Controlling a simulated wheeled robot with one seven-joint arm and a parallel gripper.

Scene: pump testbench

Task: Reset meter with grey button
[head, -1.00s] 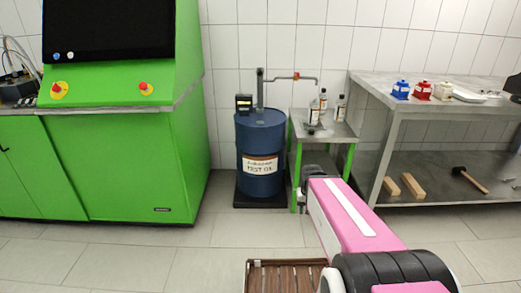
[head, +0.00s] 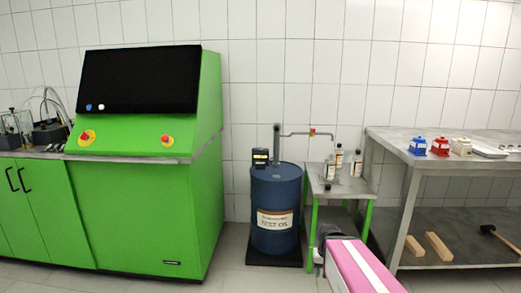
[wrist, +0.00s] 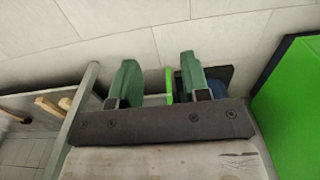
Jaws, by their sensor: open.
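A small dark meter (head: 261,158) with a lit yellowish display stands at the top left of a blue drum labelled test oil (head: 275,205). No grey button can be made out on the meter at this size. A blue button (head: 88,107) and a whitish button (head: 101,107) sit at the lower left of the green console's black panel (head: 140,80). My gripper shows in the wrist view (wrist: 159,75), its two green fingers apart with nothing between them. In the head view my arm reaches from the bottom edge towards the small table, and the fingers cannot be made out.
A small green-legged table (head: 340,186) with several bottles stands right of the drum. A larger metal bench (head: 400,150) is at the right. A pipe with a red valve (head: 311,133) rises above the drum. Floor shows between console and drum.

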